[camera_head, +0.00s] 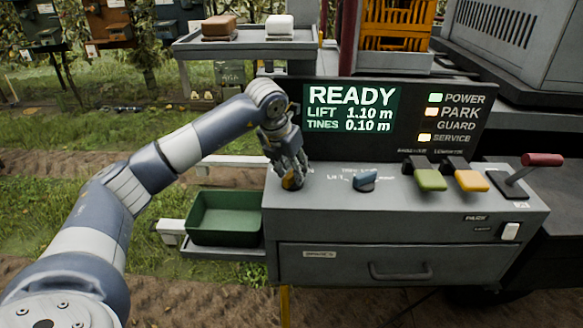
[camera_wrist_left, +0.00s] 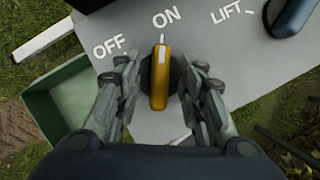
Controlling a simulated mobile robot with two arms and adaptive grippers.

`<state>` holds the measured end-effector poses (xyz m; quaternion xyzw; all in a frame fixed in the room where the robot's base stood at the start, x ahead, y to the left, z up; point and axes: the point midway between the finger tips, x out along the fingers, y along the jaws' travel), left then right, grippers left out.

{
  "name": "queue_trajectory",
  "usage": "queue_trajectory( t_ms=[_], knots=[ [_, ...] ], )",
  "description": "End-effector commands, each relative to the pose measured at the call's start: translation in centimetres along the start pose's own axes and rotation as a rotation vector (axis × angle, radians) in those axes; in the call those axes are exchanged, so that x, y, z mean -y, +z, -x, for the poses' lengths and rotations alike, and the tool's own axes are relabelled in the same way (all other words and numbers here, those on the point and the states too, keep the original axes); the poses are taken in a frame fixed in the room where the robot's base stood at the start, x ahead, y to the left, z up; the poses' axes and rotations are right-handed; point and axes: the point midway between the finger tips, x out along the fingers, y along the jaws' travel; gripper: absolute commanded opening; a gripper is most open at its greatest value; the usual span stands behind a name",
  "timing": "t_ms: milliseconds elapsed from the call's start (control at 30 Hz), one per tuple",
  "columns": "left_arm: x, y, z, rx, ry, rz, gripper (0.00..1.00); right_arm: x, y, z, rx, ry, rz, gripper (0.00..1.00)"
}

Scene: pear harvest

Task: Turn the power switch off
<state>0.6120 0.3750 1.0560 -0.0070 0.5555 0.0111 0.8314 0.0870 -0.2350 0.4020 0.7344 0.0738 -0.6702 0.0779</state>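The power switch is a yellow rotary knob (camera_wrist_left: 159,92) on a dark round base, on the grey console top. Its white mark points toward the ON label (camera_wrist_left: 166,16); the OFF label (camera_wrist_left: 109,47) is to the left. My left gripper (camera_wrist_left: 162,72) is open, with one finger on each side of the knob; I cannot tell whether either finger touches it. In the head view the left gripper (camera_head: 290,172) points down over the knob (camera_head: 291,183), partly hiding it. My right gripper is not in view.
The display (camera_head: 350,108) reads READY, with the POWER light (camera_head: 435,98) lit green. A blue selector knob (camera_head: 365,181) sits right of the switch. Green (camera_head: 430,180) and yellow (camera_head: 470,181) levers stand farther right. A green bin (camera_head: 225,218) is at the console's left.

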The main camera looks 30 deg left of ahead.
Motion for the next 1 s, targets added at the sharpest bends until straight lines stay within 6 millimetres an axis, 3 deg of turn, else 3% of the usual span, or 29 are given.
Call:
queue_trajectory(
  t_ms=[67,200,667,1000],
  knots=[
    [0.0,0.0,0.0,0.000,0.000,0.000,0.32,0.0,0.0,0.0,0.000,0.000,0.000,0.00],
    [0.0,0.0,0.0,0.000,0.000,0.000,0.00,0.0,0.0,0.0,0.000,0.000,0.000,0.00],
    [0.1,0.0,0.0,0.001,0.018,0.046,0.00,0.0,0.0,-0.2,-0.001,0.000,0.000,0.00],
    [0.2,0.1,-0.1,0.002,0.110,0.266,0.00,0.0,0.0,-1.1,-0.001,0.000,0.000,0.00]
  ],
)
